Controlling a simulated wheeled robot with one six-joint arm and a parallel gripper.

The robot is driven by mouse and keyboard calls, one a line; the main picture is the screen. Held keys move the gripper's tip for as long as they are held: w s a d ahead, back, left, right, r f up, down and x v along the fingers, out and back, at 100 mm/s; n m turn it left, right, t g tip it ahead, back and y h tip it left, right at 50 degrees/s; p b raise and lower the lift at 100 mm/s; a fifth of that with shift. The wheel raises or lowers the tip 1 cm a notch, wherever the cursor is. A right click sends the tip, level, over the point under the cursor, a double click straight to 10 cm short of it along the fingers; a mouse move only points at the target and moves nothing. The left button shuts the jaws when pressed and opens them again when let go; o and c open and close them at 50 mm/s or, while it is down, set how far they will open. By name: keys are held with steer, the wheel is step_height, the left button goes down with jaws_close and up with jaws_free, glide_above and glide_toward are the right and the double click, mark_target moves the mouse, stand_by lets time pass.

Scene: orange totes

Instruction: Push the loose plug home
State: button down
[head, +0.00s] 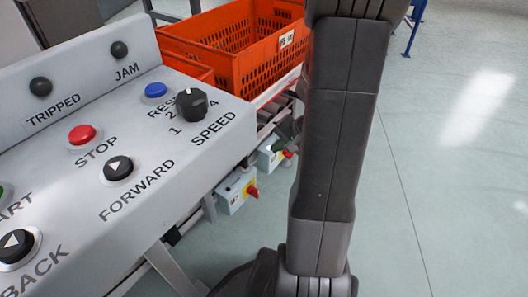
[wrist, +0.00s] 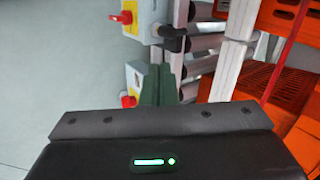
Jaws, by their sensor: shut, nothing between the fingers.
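In the wrist view a black plug (wrist: 174,40) sits at the right side of the upper grey switch box (wrist: 147,20). I cannot tell how far in it is. My gripper (wrist: 160,72) shows as two dark green fingers, shut and empty. Their tips lie just below the plug in the picture; whether they touch it I cannot tell. A lower grey switch box (wrist: 135,78) is just left of the fingers, partly hidden by my gripper. In the head view two switch boxes (head: 237,192) hang under the conveyor, and my arm covers much of the area beside them.
The boxes carry red knobs on yellow plates (wrist: 122,17). Metal rollers (wrist: 205,45) and orange totes (wrist: 290,20) lie to the right in the wrist view. A sloped control panel (head: 110,140) with buttons fills the left of the head view. Open floor (head: 450,150) is at the right.

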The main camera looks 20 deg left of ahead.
mark_target(247, 162)
steer(key=b+x, duration=0.2)
steer(key=x, duration=0.4)
steer(key=b+x, duration=0.2)
steer(key=x, duration=0.4)
steer(key=shift+a+r, duration=0.1)
steer(key=shift+a, duration=0.7)
step_height(247, 162, down, 2)
steer(key=b, duration=0.2)
steer(key=shift+b, duration=0.3)
